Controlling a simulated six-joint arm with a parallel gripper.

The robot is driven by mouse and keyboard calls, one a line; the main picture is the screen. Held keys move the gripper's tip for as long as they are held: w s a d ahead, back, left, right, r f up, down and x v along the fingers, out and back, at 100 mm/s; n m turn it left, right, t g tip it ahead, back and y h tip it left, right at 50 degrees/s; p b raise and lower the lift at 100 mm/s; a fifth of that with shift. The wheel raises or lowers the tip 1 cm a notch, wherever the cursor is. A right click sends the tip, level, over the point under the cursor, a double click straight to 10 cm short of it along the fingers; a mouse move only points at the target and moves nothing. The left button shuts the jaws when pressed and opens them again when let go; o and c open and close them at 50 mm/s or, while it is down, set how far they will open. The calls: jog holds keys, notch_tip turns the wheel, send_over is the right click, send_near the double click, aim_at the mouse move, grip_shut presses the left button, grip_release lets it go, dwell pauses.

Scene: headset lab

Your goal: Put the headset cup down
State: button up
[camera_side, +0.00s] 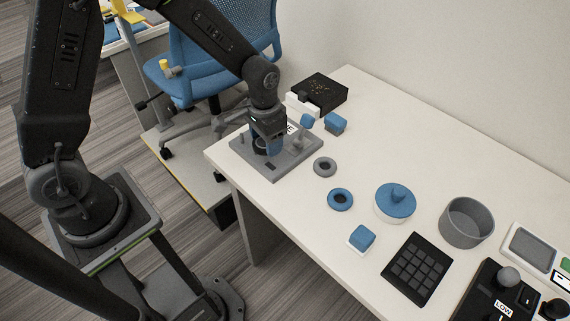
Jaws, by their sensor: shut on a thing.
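My gripper (267,148) points down over a grey fixture plate (273,169) at the table's left end. It is shut on a dark rounded piece, the headset cup (259,143), which is low over the plate and partly hidden by the fingers. I cannot tell whether the cup touches the plate. A grey post (299,143) stands on the plate to the right of the gripper.
A grey ring (324,166) and a blue ring (340,199) lie right of the plate. Blue blocks (335,123), a black box (319,93), a blue-lidded round container (395,201), a grey bowl (466,222) and a black keypad (417,269) stand farther off. Bare table lies between them.

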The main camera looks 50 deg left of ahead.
jog(key=m, duration=0.2)
jog(key=r+m, duration=0.1)
jog(key=shift+s+a+m, duration=0.1)
jog(key=shift+m, duration=0.3)
jog(key=m, duration=0.4)
jog(key=shift+s+r, duration=0.1)
jog(key=shift+r, duration=0.25)
jog(key=m, duration=0.3)
jog(key=shift+s+a+r+m, duration=0.1)
jog(key=shift+s+r+m, duration=0.05)
jog(key=shift+r+m, duration=0.25)
jog(key=m, duration=0.2)
jog(key=r+m, duration=0.1)
jog(key=m, duration=0.1)
jog(key=shift+s+m, duration=0.15)
jog(key=shift+m, duration=0.25)
send_over(299, 193)
notch_tip(299, 193, down, 7)
jog(key=shift+f, duration=1.8)
jog(key=shift+f, duration=0.1)
